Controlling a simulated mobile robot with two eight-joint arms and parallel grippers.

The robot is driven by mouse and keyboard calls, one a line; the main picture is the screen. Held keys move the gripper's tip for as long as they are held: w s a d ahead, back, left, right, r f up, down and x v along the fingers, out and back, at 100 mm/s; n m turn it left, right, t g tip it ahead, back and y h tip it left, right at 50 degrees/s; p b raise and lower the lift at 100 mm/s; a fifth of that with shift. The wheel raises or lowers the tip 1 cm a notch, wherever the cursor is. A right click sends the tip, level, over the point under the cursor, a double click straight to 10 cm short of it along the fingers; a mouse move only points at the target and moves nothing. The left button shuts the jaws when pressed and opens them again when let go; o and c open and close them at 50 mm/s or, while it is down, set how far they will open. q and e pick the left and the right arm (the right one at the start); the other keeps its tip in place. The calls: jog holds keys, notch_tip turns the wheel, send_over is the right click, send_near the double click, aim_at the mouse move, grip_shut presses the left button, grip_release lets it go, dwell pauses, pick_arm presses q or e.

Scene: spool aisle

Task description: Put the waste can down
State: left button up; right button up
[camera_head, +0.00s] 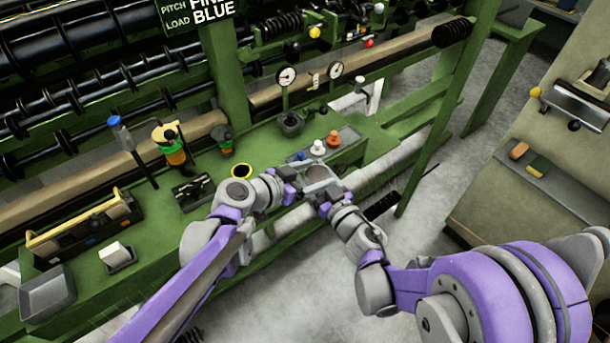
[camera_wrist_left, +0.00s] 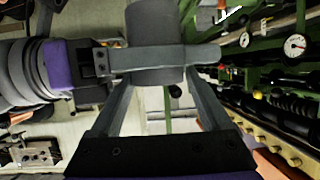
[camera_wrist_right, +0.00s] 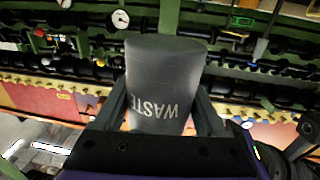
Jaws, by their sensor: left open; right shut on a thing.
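The waste can (camera_wrist_right: 166,72) is a dark grey cylinder marked WASTE. In the right wrist view it stands between the two fingers of my right gripper (camera_wrist_right: 163,98), which is shut on it. In the head view the can (camera_head: 317,174) is small and partly covered by the grippers, above the bench's front edge. My left gripper (camera_head: 291,191) is open close beside it. In the left wrist view the can (camera_wrist_left: 155,22) is just beyond my left fingers (camera_wrist_left: 155,82), with a right gripper finger lying across it. I cannot tell whether the left fingers touch the can.
A green post (camera_head: 440,120) rises at right. Grey floor (camera_head: 420,215) lies beyond.

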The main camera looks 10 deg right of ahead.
pick_arm(q)
jog(key=c, duration=1.1)
jog(key=shift+c, duration=0.9)
pick_arm(e)
jog(key=o, duration=1.6)
jog(key=shift+s, duration=0.1)
